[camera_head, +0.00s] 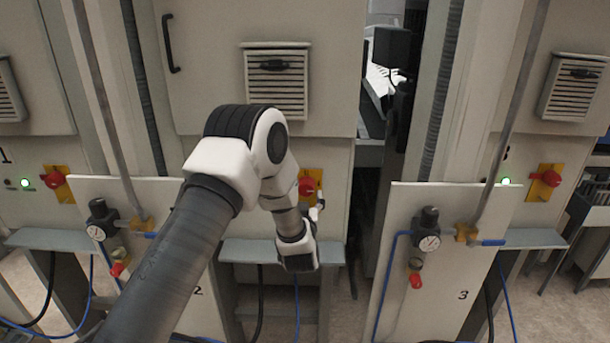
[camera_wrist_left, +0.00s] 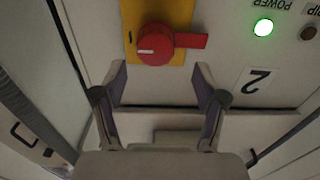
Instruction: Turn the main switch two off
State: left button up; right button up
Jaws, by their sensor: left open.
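Main switch two is a red rotary knob (camera_head: 307,187) on a yellow plate on the middle cabinet, partly hidden by my arm in the head view. In the left wrist view the knob (camera_wrist_left: 155,45) shows with its red handle (camera_wrist_left: 192,41) pointing to the right of the picture. A "2" label (camera_wrist_left: 258,80) and a lit green power lamp (camera_wrist_left: 263,26) are beside it. My left gripper (camera_wrist_left: 160,82) is open and empty, its two fingers apart just short of the knob, not touching it. In the head view the left gripper (camera_head: 317,211) is just below the knob. My right gripper is not in view.
Similar red switches sit at the left (camera_head: 54,178) and right (camera_head: 545,178) cabinets. Upright panels with pressure gauges (camera_head: 429,242) and blue hoses stand in front of the cabinets. A grey ledge (camera_head: 245,252) runs below the middle switch. A dark gap opens right of the middle cabinet.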

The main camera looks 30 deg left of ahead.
aim_at(307, 189)
pick_arm(q)
jog(key=p+x, duration=0.1)
jog(key=x, duration=0.1)
jog(key=p+x, duration=0.1)
jog(key=x, duration=0.2)
jog(key=shift+w+d, duration=0.3)
jog(key=shift+w, duration=0.05)
jog(key=shift+w+a+f, duration=0.2)
jog(key=shift+w, duration=0.2)
jog(key=shift+s+a, duration=0.15)
jog(key=shift+s, duration=0.05)
jog(key=c, duration=1.1)
jog(key=shift+c, duration=0.2)
